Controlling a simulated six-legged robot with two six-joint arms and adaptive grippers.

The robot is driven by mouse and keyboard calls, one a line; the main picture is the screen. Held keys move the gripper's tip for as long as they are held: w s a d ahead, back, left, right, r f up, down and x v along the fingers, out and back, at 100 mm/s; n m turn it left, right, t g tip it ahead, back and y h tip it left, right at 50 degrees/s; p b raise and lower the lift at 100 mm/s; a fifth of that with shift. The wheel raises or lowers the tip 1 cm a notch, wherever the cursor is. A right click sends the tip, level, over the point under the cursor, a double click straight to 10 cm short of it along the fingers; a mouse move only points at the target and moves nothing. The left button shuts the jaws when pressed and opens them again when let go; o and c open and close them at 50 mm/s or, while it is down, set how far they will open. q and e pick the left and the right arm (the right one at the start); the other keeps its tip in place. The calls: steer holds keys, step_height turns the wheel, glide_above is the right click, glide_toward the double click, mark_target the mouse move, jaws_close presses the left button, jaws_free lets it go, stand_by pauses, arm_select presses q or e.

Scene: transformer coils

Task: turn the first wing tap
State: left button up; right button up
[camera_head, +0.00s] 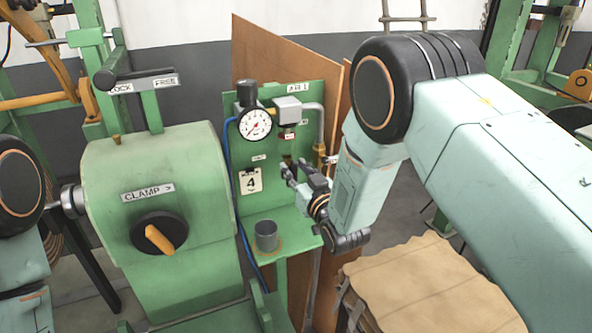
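A green panel (318,98) carries a round pressure gauge (255,124), a grey box valve (289,109) and a brass fitting (320,154) on a bent grey pipe. I cannot clearly make out a wing tap; it may be one of the small parts near the brass fitting or behind my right gripper. My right gripper (295,167) is in front of the panel, below the grey box valve and left of the brass fitting. Its two dark fingers stand apart, with nothing visible held between them. My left gripper is out of view; only part of my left arm shows at the left edge.
A green machine (165,190) with a CLAMP label and an orange-handled knob (160,238) stands left of the panel. A grey cup (266,235) sits on the small green shelf below. A crate covered in brown paper (425,285) is at lower right, under my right arm.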

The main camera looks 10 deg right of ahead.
steer(key=shift+s+d, duration=0.15)
steer(key=shift+d, duration=0.05)
steer(key=c, duration=0.6)
steer(key=shift+a, duration=0.15)
jaws_close()
steer(key=shift+m, duration=0.3)
steer(key=m, duration=0.5)
steer(key=d+f+m+b, duration=0.1)
steer(key=m, duration=1.1)
steer(key=shift+w+d+f+b, duration=0.2)
steer(key=shift+w+d+b, duration=0.05)
steer(key=shift+d+b, duration=0.05)
steer(key=shift+m, duration=0.3)
